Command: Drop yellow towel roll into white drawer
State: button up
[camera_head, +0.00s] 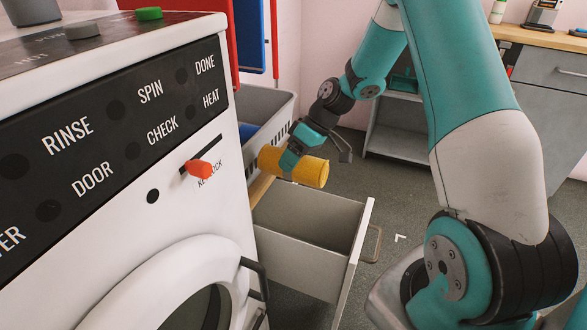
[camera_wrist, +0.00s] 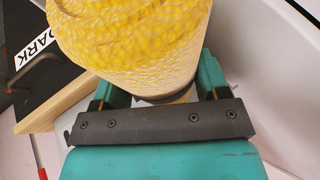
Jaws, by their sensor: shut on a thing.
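The yellow towel roll (camera_head: 312,172) is held sideways in my gripper (camera_head: 291,162), above the back part of the open white drawer (camera_head: 308,247). The roll fills the upper middle of the wrist view (camera_wrist: 130,35), between the teal fingers of my gripper (camera_wrist: 155,95). The drawer is pulled out beside the white washing machine, and the inside that shows is empty. Its front panel has a handle and faces right. The roll is apart from the drawer and covers part of its back edge.
The white washing machine (camera_head: 150,225) with a black label panel stands close on the left. A grey crate (camera_head: 264,105) with a blue thing inside stands behind the drawer. A grey cabinet (camera_head: 550,95) with a wooden top is at the back right. The floor right of the drawer is mostly clear.

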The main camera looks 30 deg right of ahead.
aim_at(295, 178)
notch_tip(295, 178, down, 6)
jog(key=b, duration=0.5)
jog(key=shift+r, duration=0.1)
jog(key=shift+r, duration=0.1)
jog(key=o, duration=1.1)
jog(key=p+v, duration=0.4)
jog(key=v, duration=1.3)
jog(key=shift+d+r, duration=0.15)
